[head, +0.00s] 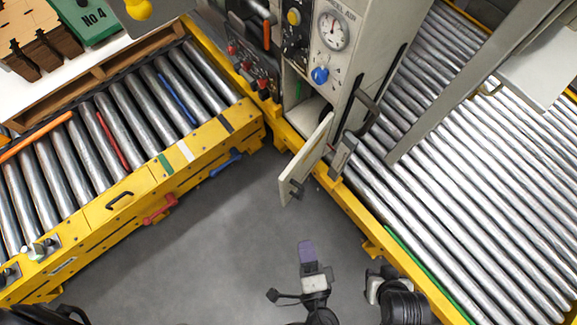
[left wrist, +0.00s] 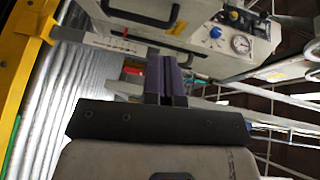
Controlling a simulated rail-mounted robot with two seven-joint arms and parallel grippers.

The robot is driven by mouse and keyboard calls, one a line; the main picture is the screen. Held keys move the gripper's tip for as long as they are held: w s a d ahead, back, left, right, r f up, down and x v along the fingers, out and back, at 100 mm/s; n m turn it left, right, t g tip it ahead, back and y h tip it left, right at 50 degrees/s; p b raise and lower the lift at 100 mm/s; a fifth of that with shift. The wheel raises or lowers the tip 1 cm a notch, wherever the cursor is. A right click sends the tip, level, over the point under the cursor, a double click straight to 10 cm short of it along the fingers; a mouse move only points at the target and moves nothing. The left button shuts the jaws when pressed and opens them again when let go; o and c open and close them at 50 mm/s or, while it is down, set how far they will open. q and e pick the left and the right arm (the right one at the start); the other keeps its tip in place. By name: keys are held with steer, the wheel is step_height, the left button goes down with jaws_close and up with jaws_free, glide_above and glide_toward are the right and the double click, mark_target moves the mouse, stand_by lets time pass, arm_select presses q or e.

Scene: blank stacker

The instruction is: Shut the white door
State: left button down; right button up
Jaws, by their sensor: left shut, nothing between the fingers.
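The white door (head: 309,158) stands swung open from the front of the pale cabinet (head: 349,68) in the head view. It has a small black handle near its free lower end, and a dark opening shows behind it. My left gripper (head: 306,250) is shut and empty, with purple fingers. It is below the door in the head view and apart from it. In the left wrist view its fingers (left wrist: 166,80) are together, below a pale panel with a black handle (left wrist: 140,14); I cannot tell if this is the door.
A yellow-framed roller conveyor (head: 105,200) lies on the left, another (head: 470,210) on the right. A gauge (head: 333,30) and a blue knob (head: 320,75) sit on the cabinet. Grey floor (head: 215,235) before the door is clear.

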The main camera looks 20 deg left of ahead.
arm_select(q)
steer(key=r+t, duration=0.1)
steer(key=r, duration=0.1)
steer(key=b, duration=0.3)
glide_toward(286, 185)
steer(key=shift+m, duration=0.4)
steer(key=w, duration=0.2)
steer(key=w+d, duration=0.1)
steer(key=w, duration=0.2)
steer(key=shift+f, duration=0.2)
steer(key=shift+w+a+b, duration=0.15)
steer(key=shift+a+b, duration=0.05)
steer(key=shift+a, duration=0.3)
steer(key=shift+w+a+b, duration=0.15)
steer(key=shift+w+a, duration=0.05)
steer(key=shift+a, duration=0.3)
steer(key=shift+w+a, duration=0.25)
steer(key=shift+a, duration=0.5)
steer(key=shift+a+r, duration=0.1)
